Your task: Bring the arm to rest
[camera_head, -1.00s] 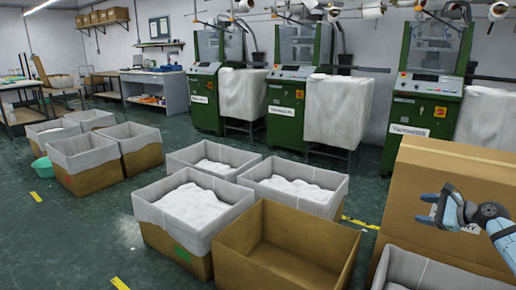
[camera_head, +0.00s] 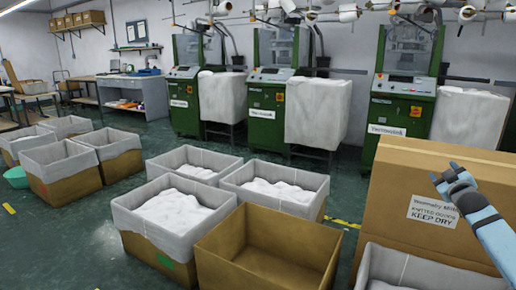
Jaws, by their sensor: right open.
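My right gripper (camera_head: 445,177) is at the right of the head view, on the blue arm (camera_head: 492,228) that comes in from the lower right. Its fingers are apart and I see nothing between them. It shows in front of the big cardboard box (camera_head: 395,200), which carries a white label reading "KEEP DRY" (camera_head: 433,211). I cannot tell how far the gripper is from the box face. My left gripper is not in view.
An empty open carton (camera_head: 213,242) stands at the front middle. Lined boxes with white goods (camera_head: 233,210) stand beside and behind it. Green knitting machines (camera_head: 268,122) line the back wall. Green floor (camera_head: 60,240) is clear at the lower left.

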